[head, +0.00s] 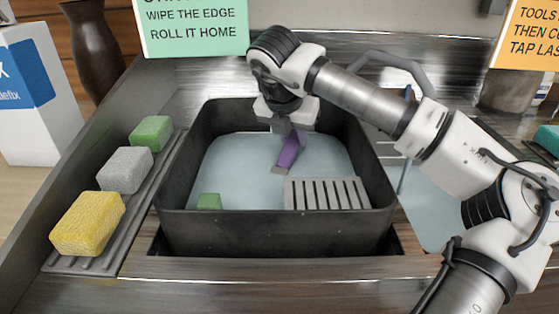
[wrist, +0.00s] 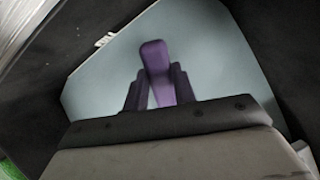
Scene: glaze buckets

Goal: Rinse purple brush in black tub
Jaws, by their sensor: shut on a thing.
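The black tub (head: 270,232) stands in the sink area with pale blue-grey water (head: 240,165) in it. My gripper (head: 292,132) is inside the tub's outline, above or at the water near the middle. It is shut on the purple brush (head: 289,150), which slants down and left to a greyish end. Whether that end touches the water I cannot tell. In the wrist view the purple brush (wrist: 157,70) lies between my two dark fingers (wrist: 158,92), with water behind it.
A grey slotted rack (head: 327,193) lies at the tub's front right, and a green block (head: 209,201) at its front left. Yellow (head: 88,224), grey (head: 126,169) and green (head: 151,133) sponges sit on a ledge at left. A second basin of water (head: 432,205) is at right.

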